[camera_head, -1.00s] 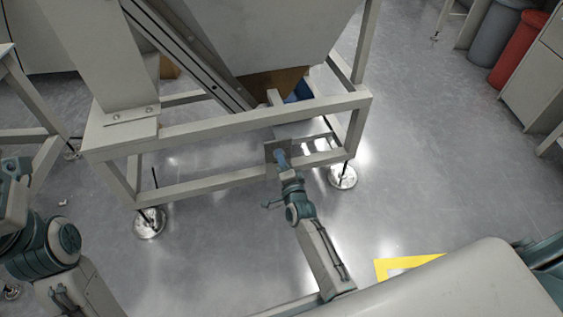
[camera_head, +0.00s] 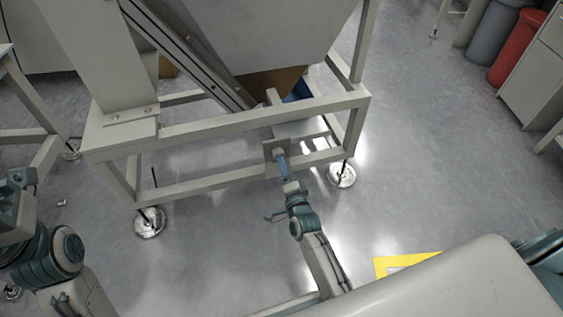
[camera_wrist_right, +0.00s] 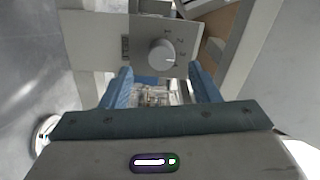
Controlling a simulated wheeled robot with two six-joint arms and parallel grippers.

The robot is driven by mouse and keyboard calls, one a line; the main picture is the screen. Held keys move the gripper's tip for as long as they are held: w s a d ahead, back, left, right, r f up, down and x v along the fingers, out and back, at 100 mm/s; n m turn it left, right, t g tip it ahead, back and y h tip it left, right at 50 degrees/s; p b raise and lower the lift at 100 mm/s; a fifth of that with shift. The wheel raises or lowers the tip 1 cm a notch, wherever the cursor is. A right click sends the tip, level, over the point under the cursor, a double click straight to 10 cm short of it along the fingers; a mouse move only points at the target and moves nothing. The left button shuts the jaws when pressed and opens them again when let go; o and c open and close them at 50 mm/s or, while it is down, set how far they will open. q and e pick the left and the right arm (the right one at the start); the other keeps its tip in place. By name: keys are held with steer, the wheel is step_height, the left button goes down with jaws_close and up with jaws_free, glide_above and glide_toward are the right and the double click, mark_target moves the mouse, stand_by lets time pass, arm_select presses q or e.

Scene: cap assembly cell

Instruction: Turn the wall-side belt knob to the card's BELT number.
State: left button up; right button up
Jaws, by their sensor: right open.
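The knob (camera_wrist_right: 161,53) is a round pale grey dial on a light grey plate (camera_wrist_right: 100,40) in the right wrist view. A light pointer mark seems to face lower right. In the head view the plate (camera_head: 269,148) hangs on the frame's front rail. My right gripper (camera_wrist_right: 162,77) has blue fingers, open and empty, spread either side below the knob and apart from it. In the head view the right gripper (camera_head: 283,163) points at the plate. The card is not seen. Only left arm links show.
The grey machine frame (camera_head: 215,128) stands ahead, with a sloping rail and hopper above the plate. Its round metal feet (camera_head: 342,174) rest on the shiny floor. A blue bin (camera_head: 298,90) sits inside the frame. Open floor lies right of my right arm.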

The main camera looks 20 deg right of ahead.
steer(key=s+p, duration=0.1)
steer(key=s, duration=0.5)
steer(key=shift+s, duration=0.3)
steer(key=shift+a, duration=0.1)
